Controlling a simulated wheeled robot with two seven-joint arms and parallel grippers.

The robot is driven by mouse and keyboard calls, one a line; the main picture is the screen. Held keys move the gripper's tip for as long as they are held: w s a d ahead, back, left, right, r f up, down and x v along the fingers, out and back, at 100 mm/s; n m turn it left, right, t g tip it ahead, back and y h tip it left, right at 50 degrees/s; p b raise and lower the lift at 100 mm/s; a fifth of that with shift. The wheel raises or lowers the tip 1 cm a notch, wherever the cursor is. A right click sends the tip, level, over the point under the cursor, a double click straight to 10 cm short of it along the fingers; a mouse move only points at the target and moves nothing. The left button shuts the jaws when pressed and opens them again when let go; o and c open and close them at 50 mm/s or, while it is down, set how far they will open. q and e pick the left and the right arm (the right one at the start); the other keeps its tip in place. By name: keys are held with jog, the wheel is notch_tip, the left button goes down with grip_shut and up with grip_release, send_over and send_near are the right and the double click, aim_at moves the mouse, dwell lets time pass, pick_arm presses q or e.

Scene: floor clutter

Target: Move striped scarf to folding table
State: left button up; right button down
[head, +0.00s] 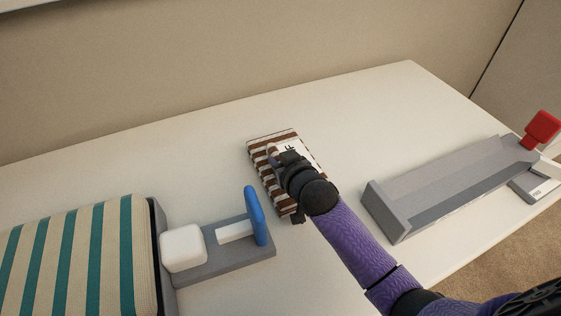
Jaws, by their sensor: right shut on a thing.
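The striped scarf (262,145) is a folded brown-and-white striped bundle with a white patch bearing dark marks. It is over the middle of the white table top (360,110), which looks like the folding table. My right gripper (279,156) reaches in from the lower right and is shut on the scarf, covering part of it. I cannot tell whether the scarf rests on the table or is held just above it. My left gripper is not in view.
A teal-and-cream striped padded thing (80,260) lies at the left. Beside it is a grey base (225,262) with a white block (183,248) and blue disc (255,216). A long grey trough-like thing (450,185) and a red block (541,130) are right. The table's back is clear.

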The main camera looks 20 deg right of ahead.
jog(key=c, duration=0.5)
grip_release()
jog(key=shift+f, duration=0.1)
jog(key=shift+o, duration=0.5)
jog(key=shift+s+r+p, duration=0.25)
jog(key=shift+r+p, duration=0.05)
jog(key=shift+r, duration=0.05)
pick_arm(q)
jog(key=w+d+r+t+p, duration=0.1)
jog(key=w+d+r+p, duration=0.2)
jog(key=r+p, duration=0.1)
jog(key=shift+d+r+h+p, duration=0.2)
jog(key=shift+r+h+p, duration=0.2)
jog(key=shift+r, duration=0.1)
pick_arm(e)
jog(key=v, duration=1.1)
jog(key=shift+s, duration=0.25)
